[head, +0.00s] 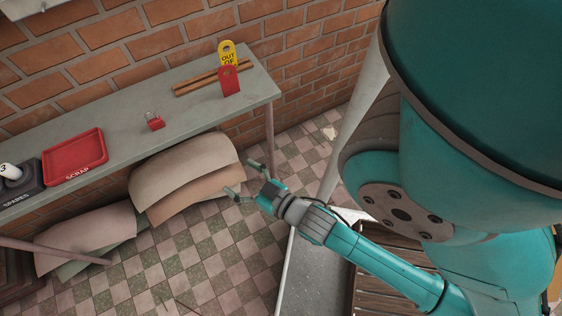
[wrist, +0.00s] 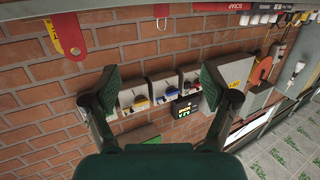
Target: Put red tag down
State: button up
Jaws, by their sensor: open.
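The red tag (head: 230,82) stands upright near the right end of the grey shelf (head: 190,112), with a hole near its top. It overlaps the lower part of a yellow tag (head: 227,53) with dark lettering. In the wrist view the red tag (wrist: 67,36) is at the upper left, outside my fingers, and appears inverted. My gripper (head: 242,178) is open and empty, out in front of the shelf and lower in the picture than the red tag. In the wrist view nothing is between my gripper's fingers (wrist: 160,72) but background.
Wooden strips (head: 195,85) lie beside the tags. A small red item (head: 155,122), a red SCRAP tray (head: 103,158) and a dark SPARES holder (head: 30,184) are further left on the shelf. Sheets (head: 185,172) lean below its front edge. Wall boxes (wrist: 165,85) show in the wrist view.

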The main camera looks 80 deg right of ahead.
jog(key=s+a+r+n+y, duration=0.4)
jog(key=s+a+r+y, duration=0.1)
jog(key=s+a, duration=0.6)
jog(key=shift+s+n+y, duration=0.4)
jog(key=shift+s+y, duration=0.35)
jog(key=shift+y, duration=0.05)
